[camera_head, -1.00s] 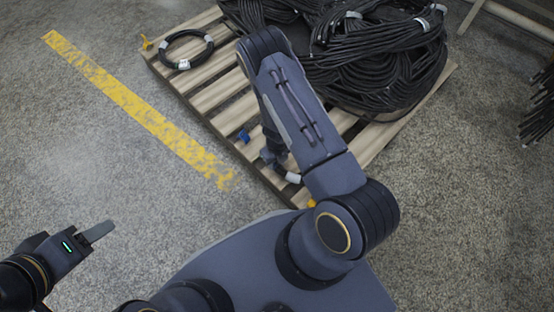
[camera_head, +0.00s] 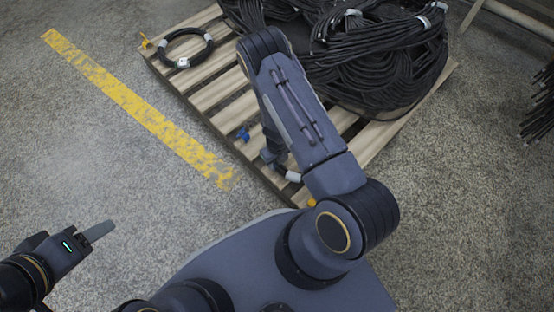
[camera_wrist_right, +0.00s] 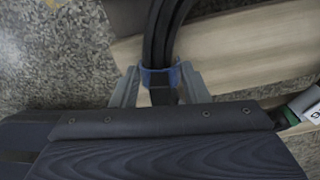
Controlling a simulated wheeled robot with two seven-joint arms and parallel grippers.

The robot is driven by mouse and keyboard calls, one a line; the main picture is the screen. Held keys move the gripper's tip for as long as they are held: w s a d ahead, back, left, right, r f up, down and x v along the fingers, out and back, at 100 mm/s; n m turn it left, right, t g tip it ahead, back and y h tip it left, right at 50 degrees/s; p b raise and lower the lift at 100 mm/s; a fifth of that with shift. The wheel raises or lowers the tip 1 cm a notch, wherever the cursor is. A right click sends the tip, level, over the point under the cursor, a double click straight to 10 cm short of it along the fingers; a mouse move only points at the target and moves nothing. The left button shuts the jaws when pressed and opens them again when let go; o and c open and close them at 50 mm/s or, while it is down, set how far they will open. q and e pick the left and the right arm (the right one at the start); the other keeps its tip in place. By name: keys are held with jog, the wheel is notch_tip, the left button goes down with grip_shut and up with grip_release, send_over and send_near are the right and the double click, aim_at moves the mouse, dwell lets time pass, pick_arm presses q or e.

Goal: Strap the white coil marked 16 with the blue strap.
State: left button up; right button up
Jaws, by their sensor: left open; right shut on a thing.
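In the right wrist view, my right gripper (camera_wrist_right: 159,86) is shut on the blue strap (camera_wrist_right: 160,75), which lies around a bundle of black hose (camera_wrist_right: 166,35). A white label (camera_wrist_right: 305,99) with a partly visible digit shows at the right edge; the full number cannot be read. In the head view, my right forearm hides most of this coil; a white band (camera_head: 293,176) shows near the pallet's front edge. A blue piece (camera_head: 243,134) shows on the slats left of my right arm. My left gripper (camera_head: 97,232) is open and empty over the floor, at lower left.
The wooden pallet (camera_head: 208,97) carries a small black coil with white bands (camera_head: 184,61), a yellow piece (camera_head: 146,42) at its left corner and a large black hose heap (camera_head: 385,65). More hoses (camera_head: 541,110) hang at right. Floor left of the yellow line (camera_head: 130,105) is clear.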

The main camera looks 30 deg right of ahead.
jog(key=shift+f, duration=0.1)
jog(key=o, duration=1.1)
jog(key=shift+c, duration=0.2)
notch_tip(320, 180, up, 8)
jog(key=p, duration=0.3)
jog(key=shift+p, duration=0.4)
